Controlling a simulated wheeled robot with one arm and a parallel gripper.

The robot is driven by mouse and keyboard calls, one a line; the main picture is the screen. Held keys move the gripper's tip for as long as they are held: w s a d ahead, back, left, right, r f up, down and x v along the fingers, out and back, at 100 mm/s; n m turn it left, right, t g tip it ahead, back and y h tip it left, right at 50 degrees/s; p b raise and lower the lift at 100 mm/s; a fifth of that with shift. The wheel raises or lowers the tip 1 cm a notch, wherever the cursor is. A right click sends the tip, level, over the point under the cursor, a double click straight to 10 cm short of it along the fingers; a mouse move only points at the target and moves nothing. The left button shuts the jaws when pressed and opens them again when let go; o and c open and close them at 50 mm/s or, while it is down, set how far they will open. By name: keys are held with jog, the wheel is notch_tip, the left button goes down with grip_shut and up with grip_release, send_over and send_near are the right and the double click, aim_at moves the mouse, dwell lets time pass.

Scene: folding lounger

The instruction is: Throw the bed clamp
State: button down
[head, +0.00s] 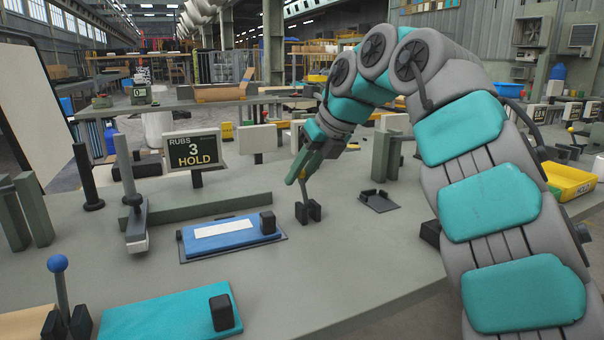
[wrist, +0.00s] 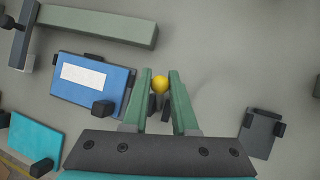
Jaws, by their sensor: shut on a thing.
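The clamp I take as the bed clamp is a short upright lever with a yellow ball knob (wrist: 160,84), standing in a black forked base (head: 308,212) on the grey bench. My gripper (head: 301,178) reaches down to it from above right in the head view. In the wrist view, my gripper's two green fingers (wrist: 161,88) stand on either side of the yellow knob, closed on it. In the head view the fingers mostly hide the knob, and the thin lever shows just below them, close to upright. In the wrist view the fingers partly hide the base.
A blue pad with a white label (head: 225,228) lies left of the clamp on a dark plate. A small dark plate (head: 378,200) lies to its right. A blue-knobbed lever (head: 58,264), a teal pad (head: 170,318) and a "RUBS 3 HOLD" sign (head: 195,151) stand further left. Bench in front is clear.

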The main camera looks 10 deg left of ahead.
dwell(0.8)
jog(key=c, duration=0.7)
grip_release()
jog(key=shift+w, duration=0.1)
jog(key=v, duration=0.4)
jog(key=shift+r+p, duration=0.25)
jog(key=shift+p, duration=0.05)
jog(key=shift+d+r, duration=0.2)
jog(key=shift+d, duration=0.05)
jog(key=v, duration=0.2)
jog(key=shift+a+r, duration=0.1)
jog(key=shift+r, duration=0.25)
jog(key=shift+s+d+f, duration=0.15)
jog(key=shift+s+d, duration=0.05)
jog(key=shift+d, duration=0.1)
